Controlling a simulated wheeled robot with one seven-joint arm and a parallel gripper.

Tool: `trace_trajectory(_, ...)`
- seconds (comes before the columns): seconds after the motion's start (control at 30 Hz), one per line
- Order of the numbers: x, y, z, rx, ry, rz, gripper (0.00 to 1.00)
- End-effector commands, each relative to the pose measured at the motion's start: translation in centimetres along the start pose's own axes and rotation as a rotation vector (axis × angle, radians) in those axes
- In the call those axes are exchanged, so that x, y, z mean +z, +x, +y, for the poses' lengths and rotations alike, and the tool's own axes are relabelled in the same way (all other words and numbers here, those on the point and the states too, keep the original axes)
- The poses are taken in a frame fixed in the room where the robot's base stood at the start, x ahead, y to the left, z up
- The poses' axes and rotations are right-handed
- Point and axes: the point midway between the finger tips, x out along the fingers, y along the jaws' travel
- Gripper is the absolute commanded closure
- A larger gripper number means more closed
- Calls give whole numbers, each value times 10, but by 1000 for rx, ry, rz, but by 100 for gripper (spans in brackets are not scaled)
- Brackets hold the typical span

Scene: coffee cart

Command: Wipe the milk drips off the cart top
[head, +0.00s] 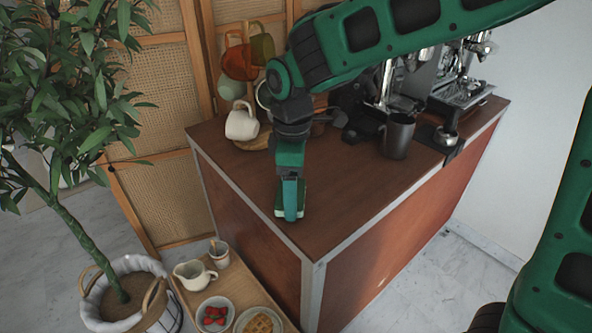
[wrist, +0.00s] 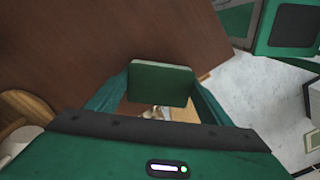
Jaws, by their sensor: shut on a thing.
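My gripper (head: 291,212) points down over the near part of the brown cart top (head: 330,205), close to its front left edge. It is shut on a green sponge (wrist: 160,84), which sits between the two fingers in the wrist view. In the head view the sponge shows only as a thin pale-edged strip beside the finger, at or just above the wood; I cannot tell whether it touches. The cart top also shows in the wrist view (wrist: 60,50). I can make out no milk drips in either view; the gripper and sponge hide some of the wood.
A dark metal pitcher (head: 397,137) and an espresso machine (head: 455,85) stand at the back right. A cream cup (head: 241,122) and a mug tree with coloured mugs (head: 240,62) are at the back left. A low tray (head: 240,283) with food stands below the cart's left side.

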Motion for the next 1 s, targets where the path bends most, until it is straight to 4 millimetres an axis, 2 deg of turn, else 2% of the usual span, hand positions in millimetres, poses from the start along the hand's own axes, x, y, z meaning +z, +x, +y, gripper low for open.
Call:
trace_trajectory(0.6, 8, -54, 3, 0, 14, -1, 51)
trace_trajectory(1.0, 8, -59, 3, 0, 14, -2, 51)
